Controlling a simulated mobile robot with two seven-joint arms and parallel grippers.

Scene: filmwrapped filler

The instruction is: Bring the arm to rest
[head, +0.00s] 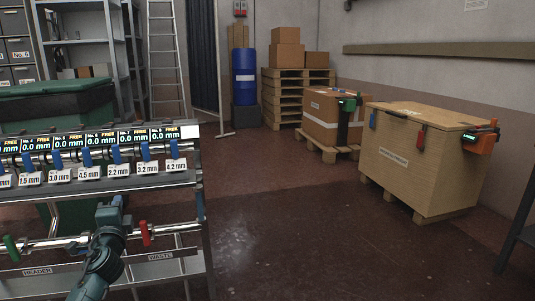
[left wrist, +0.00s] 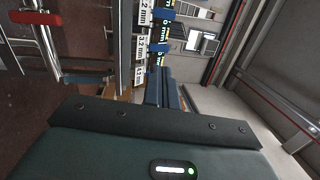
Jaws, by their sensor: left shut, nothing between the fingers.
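My left arm (head: 97,262) comes up from the bottom left of the head view. My left gripper (head: 117,203) is in front of the metal rack (head: 205,240), below its row of size labels. In the left wrist view the narrow blue-grey fingers of this gripper (left wrist: 167,88) are together with nothing between them. The rack's labels (left wrist: 139,48) and a red handle (left wrist: 36,18) show beyond the gripper there. My right gripper is in neither view.
The rack carries several displays (head: 132,136), a red handle (head: 145,233) and a green handle (head: 11,248). A large crate (head: 405,165), a wrapped box (head: 322,118) and a blue drum (head: 244,75) stand beyond. The floor (head: 290,235) right of the rack is clear.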

